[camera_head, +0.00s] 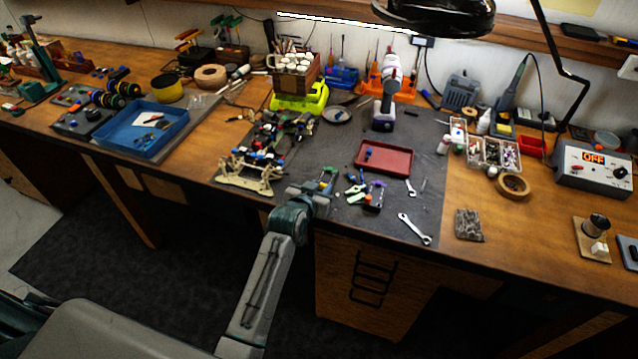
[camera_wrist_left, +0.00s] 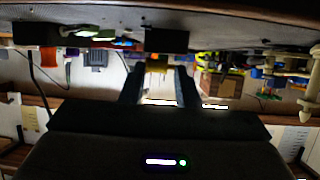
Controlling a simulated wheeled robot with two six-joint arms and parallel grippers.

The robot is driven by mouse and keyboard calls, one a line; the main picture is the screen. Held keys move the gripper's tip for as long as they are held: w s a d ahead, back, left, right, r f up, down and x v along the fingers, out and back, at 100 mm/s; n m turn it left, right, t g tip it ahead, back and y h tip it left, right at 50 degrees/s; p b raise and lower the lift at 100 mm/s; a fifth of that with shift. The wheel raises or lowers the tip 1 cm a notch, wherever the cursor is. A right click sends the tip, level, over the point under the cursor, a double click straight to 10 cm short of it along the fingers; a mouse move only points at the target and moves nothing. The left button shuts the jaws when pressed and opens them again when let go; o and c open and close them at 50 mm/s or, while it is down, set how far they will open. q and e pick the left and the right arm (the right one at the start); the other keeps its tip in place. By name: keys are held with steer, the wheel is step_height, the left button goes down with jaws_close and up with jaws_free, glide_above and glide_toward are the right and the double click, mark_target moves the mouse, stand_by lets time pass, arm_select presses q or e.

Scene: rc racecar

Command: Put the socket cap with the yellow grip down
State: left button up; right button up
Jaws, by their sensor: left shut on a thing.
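My left gripper (camera_head: 328,178) is over the front edge of the dark mat, left of the small loose tools. In the left wrist view, which is upside down, its two dark fingers (camera_wrist_left: 160,85) are shut on a small yellow piece, the yellow grip of the socket cap (camera_wrist_left: 157,66). A dark block shows just beyond it against the mat; I cannot tell whether it is part of the cap or how far the cap is from the mat. In the head view the cap is too small to make out. My right gripper is not in view.
A red tray (camera_head: 398,160) lies on the mat (camera_head: 340,140) to the right. Wrenches (camera_head: 414,229) and small tools lie near the front edge. The racecar chassis (camera_head: 255,165) is at left. Some bare mat shows between the chassis and red tray.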

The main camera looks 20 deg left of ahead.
arm_select(q)
steer(key=shift+f, duration=0.2)
steer(key=shift+f, duration=0.15)
steer(key=o, duration=0.9)
steer(key=shift+s, duration=0.1)
